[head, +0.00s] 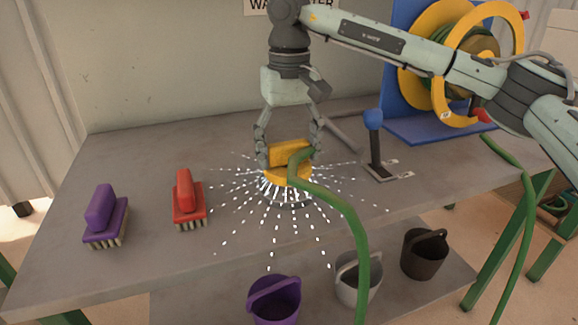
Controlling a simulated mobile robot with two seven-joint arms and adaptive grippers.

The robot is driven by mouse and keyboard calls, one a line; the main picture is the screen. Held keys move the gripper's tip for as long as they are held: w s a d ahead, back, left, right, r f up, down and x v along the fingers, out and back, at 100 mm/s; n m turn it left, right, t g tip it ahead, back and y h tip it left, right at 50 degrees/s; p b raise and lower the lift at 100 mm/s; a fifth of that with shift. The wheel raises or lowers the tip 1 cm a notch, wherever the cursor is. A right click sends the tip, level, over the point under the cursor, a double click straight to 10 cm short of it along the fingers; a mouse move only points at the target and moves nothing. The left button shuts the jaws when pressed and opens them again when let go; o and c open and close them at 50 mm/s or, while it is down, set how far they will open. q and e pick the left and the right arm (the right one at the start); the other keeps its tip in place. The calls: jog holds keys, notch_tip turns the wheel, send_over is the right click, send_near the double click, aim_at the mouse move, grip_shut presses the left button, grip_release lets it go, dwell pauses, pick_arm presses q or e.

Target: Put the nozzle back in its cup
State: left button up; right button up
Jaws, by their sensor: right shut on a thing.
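The yellow nozzle (290,154) is held over the middle of the grey table. A green hose (350,217) runs from it down over the table's front edge. White drops spray outward and down from its underside onto the table. My right gripper (290,148) points down and is shut on the nozzle, a finger at either side. I cannot make out the nozzle's cup. My left gripper is not in view.
A purple brush (101,212) and a red brush (185,195) stand at the left of the table (130,160). A blue-knobbed lever (374,140) stands right of the nozzle. A yellow hose reel (437,50) is behind. Purple (275,302), grey (357,277) and black (423,254) buckets stand lower in front.

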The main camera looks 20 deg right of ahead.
aim_at(289, 164)
jog(key=shift+f, duration=1.75)
jog(key=shift+f, duration=0.1)
jog(key=o, duration=1.4)
jog(key=shift+c, duration=0.2)
notch_tip(289, 164, up, 12)
jog(key=shift+r, duration=0.1)
